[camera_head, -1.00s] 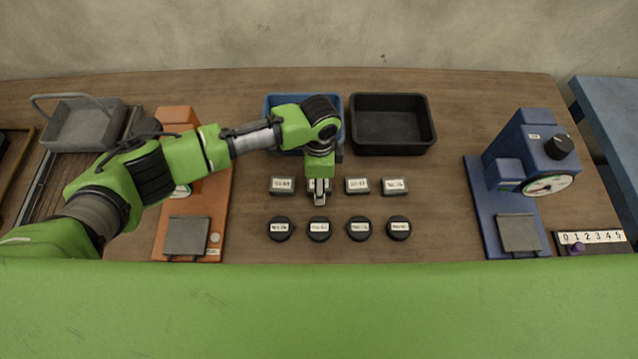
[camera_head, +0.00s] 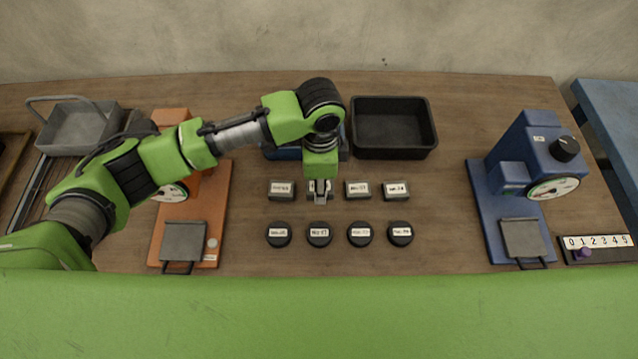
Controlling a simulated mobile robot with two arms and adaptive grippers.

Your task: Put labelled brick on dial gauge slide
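Rectangular dark bricks with white labels stand in a row mid-table: one at the left (camera_head: 282,190), and two to the right, one (camera_head: 357,190) beside the other (camera_head: 395,190). My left gripper (camera_head: 320,199) points down at the second place in that row, where a brick is largely hidden under it. Whether its fingers are closed on that brick is unclear. Two dial gauges show: an orange one with a grey slide plate (camera_head: 184,241) at left, and a blue one with a grey slide plate (camera_head: 524,239) at right. Both plates look empty. My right gripper is out of view.
Labelled round black pucks (camera_head: 319,234) line up in front of the bricks. A black bin (camera_head: 393,128) and a partly hidden blue bin (camera_head: 283,152) stand behind. A grey basket (camera_head: 80,128) is far left; a numbered strip (camera_head: 597,242) far right. Table between pucks and blue gauge is clear.

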